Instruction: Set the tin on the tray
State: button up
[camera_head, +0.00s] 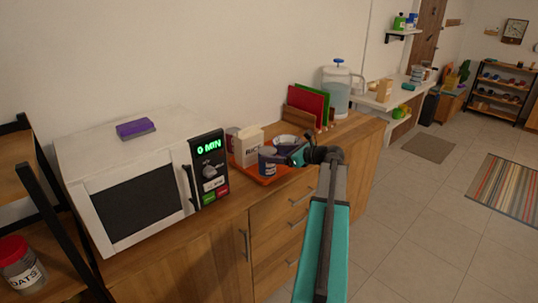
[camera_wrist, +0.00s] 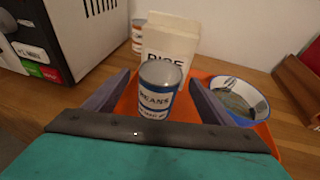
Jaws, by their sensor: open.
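A tin labelled BEANS (camera_wrist: 160,92), with a grey top and a blue and white label, is upright between the fingers of my gripper (camera_wrist: 160,80). The fingers are open, with gaps on both sides. In the head view the tin (camera_head: 267,161) appears at the left front part of the orange tray (camera_head: 272,179); my gripper (camera_head: 297,157) is at its right. The tray also shows in the wrist view (camera_wrist: 266,135). The tin's bottom edge is hidden by my gripper in the wrist view. A second tin (camera_wrist: 138,33) stands behind the rice box, partly hidden.
A white RICE box (camera_wrist: 168,52) stands just behind the beans tin. A bowl (camera_wrist: 240,98) is on the tray's right part. A white microwave (camera_head: 140,180) stands left. Red and green boards (camera_head: 307,103) and a clear jug (camera_head: 337,90) stand further back right.

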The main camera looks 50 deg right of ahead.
jog(key=a+v, duration=0.1)
jog(key=v, duration=0.6)
jog(key=shift+s+d, duration=0.35)
jog(key=shift+d, duration=0.2)
jog(key=shift+r, duration=0.1)
